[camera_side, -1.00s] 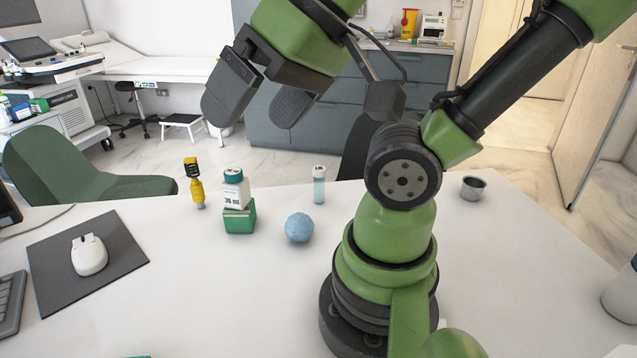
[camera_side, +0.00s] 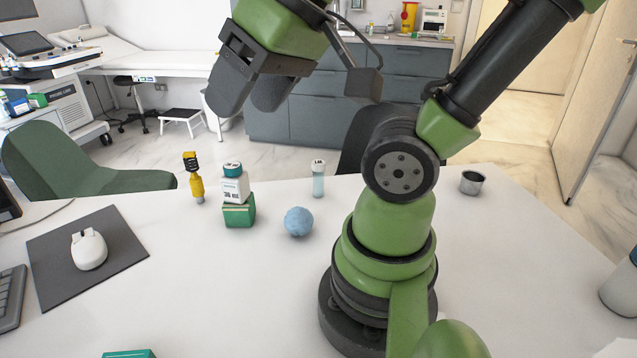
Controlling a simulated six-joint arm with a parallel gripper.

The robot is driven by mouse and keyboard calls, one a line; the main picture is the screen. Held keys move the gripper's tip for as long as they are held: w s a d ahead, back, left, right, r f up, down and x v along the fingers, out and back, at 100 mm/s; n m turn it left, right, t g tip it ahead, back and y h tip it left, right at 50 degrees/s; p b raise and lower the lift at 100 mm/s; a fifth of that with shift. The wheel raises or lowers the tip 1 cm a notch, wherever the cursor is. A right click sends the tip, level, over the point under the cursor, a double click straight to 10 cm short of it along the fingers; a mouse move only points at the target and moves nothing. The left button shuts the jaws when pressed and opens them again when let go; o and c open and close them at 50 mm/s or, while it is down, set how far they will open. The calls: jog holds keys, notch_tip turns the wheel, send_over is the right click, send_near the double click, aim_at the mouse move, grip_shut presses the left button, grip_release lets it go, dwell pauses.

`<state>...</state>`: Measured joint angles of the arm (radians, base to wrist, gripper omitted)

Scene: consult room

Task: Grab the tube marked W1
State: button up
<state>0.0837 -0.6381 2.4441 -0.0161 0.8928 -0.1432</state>
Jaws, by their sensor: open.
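A small clear tube (camera_side: 318,181) with pale blue contents and a white cap stands upright on the white table, behind the blue ball. Its cap carries a dark mark, too small to read for certain. My gripper (camera_side: 248,103) is open and empty, high above the table, up and to the left of the tube. Its two dark fingers point downward and are well apart from everything on the table.
A yellow and black tool (camera_side: 195,180) stands further left. A blue ball (camera_side: 298,222) lies in front; a grey cup (camera_side: 471,182) is at right.

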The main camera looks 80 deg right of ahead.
jog(key=w+d+f+n+g+h, duration=0.25)
jog(key=w+d, duration=0.25)
jog(key=d, duration=0.5)
jog(key=n+g+y, duration=0.1)
jog(key=n+g, duration=0.3)
jog(key=n, duration=0.3)
send_over(318, 163)
jog(key=shift+m, duration=0.25)
jog(key=f, duration=0.9)
jog(key=a+f, duration=0.1)
jog(key=f, duration=0.4)
jog(key=shift+w+f, duration=0.2)
jog(key=shift+w, duration=0.2)
jog(key=f, duration=0.4)
jog(key=shift+s+d+f, duration=0.35)
jog(key=shift+d+f, duration=0.1)
jog(key=shift+f, duration=1.3)
jog(key=shift+s+d+f, duration=0.1)
jog(key=shift+d+f, duration=0.05)
jog(key=shift+f, duration=1.35)
jog(key=c, duration=1)
